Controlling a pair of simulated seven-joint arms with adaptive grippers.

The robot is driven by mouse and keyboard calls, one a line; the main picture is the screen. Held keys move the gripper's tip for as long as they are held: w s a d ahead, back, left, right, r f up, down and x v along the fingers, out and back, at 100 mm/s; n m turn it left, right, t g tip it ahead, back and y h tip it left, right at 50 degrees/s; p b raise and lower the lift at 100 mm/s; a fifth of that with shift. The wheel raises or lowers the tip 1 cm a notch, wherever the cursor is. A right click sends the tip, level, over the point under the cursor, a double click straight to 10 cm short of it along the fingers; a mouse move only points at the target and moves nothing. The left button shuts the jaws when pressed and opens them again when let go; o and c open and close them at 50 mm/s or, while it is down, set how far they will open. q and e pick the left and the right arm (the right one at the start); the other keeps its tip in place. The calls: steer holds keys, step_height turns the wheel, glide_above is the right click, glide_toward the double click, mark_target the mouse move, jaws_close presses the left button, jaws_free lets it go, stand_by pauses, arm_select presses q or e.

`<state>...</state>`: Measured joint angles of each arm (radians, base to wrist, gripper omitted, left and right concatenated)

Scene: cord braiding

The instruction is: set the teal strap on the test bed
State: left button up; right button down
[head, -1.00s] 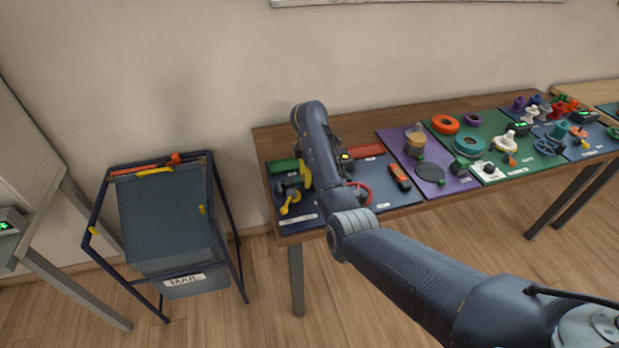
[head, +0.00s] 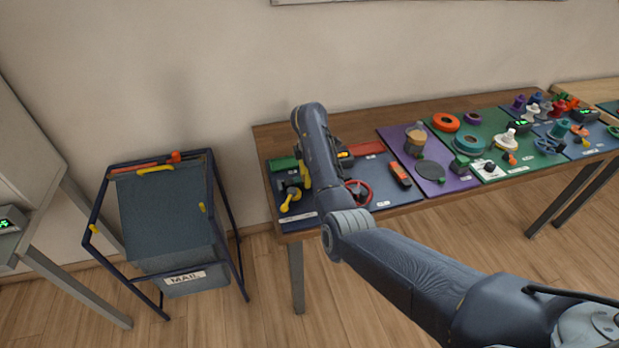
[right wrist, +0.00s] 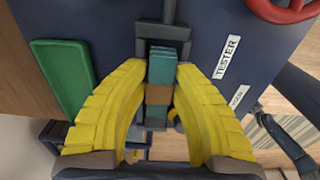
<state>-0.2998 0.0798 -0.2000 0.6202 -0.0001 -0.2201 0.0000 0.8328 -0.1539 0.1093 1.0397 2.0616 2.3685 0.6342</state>
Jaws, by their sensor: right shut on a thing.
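The teal strap (right wrist: 162,66), with a brown-orange band across it, shows in the right wrist view. My right gripper (right wrist: 161,88) has its yellow fingers closed on it from both sides. The dark grey test bed (right wrist: 161,36) lies just beyond the strap, on a dark blue board with a TESTER label. The strap's far end overlaps the bed in this view; I cannot tell whether it touches or rests on it. In the head view my right arm hides the strap and most of the gripper. My left gripper is out of view.
A green block (right wrist: 62,78) and a red ring (right wrist: 281,8) flank the bed. On the table stand a yellow-handled part (head: 290,199), an orange-and-black device (head: 400,174) and a purple board (head: 437,183) with parts. A mail bin (head: 168,215) stands left of the table.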

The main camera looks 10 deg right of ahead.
steer(key=shift+s+f, duration=0.1)
steer(key=shift+f, duration=0.1)
steer(key=c, duration=1.1)
jaws_free()
steer(key=shift+f, duration=0.1)
steer(key=shift+o, duration=0.2)
steer(key=shift+r, duration=4.1)
steer(key=shift+d, duration=0.1)
